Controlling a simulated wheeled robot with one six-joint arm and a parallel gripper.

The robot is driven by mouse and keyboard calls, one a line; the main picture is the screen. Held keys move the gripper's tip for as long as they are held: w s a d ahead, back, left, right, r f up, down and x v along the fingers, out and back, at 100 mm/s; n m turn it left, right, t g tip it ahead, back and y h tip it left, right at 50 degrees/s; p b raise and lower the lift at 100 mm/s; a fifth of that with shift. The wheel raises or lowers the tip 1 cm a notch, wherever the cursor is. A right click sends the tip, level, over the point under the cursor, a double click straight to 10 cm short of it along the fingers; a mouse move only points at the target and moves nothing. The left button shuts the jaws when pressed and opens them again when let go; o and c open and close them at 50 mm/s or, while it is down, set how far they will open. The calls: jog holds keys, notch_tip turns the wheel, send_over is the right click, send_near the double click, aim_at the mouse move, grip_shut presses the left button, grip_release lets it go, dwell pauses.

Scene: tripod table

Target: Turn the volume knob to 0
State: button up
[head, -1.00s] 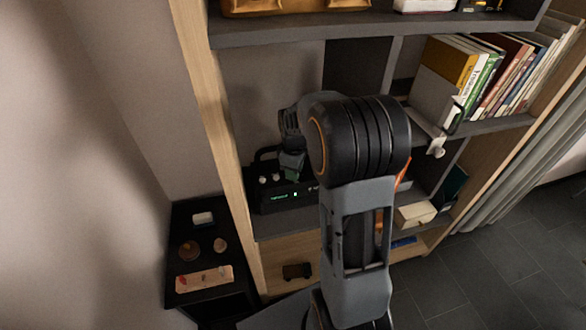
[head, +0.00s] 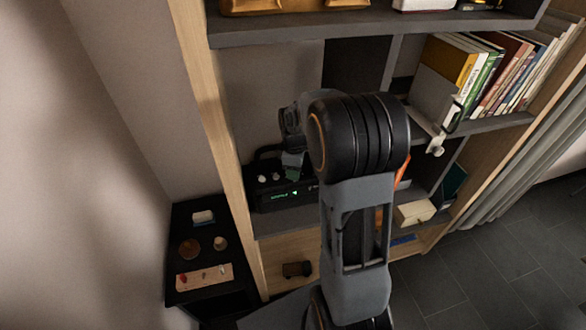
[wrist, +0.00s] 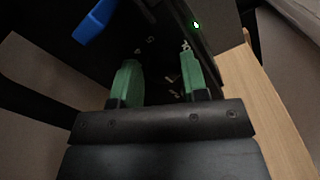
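The black radio (head: 283,203) stands on a shelf in the head view, with a green lit display (head: 280,196) on its front. Two pale knobs (head: 269,178) show on its top left. I cannot tell which control is the volume knob. My gripper (head: 293,168) is over the radio's top, right of the pale knobs, partly hidden by my arm. In the wrist view, the green fingers of my gripper (wrist: 161,78) are apart over a dark surface with small pale marks. No knob is clear between them. A green light (wrist: 196,25) shows at upper right.
A wooden upright (head: 222,130) is close left of the radio. A shelf (head: 370,30) is above. Books (head: 480,75) stand at right. A black side table (head: 205,262) with small items is at lower left. A blue part (wrist: 95,22) shows in the wrist view.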

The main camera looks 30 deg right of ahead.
jog(key=o, duration=0.3)
notch_tip(320, 180, up, 14)
jog(key=p, duration=0.1)
jog(key=shift+s+a, duration=0.2)
dwell(0.4)
jog(key=shift+f, duration=0.1)
jog(key=s+a+r+m+t+p, duration=0.1)
jog(key=s+a+m+p, duration=0.1)
jog(key=s+a+m, duration=0.3)
jog(key=s+a+m+t+p, duration=0.2)
jog(key=s+a+m+p, duration=0.1)
jog(key=s, duration=0.7)
jog(key=shift+s+a+r+m, duration=0.4)
jog(key=shift+a+m, duration=0.45)
jog(key=shift+m, duration=0.45)
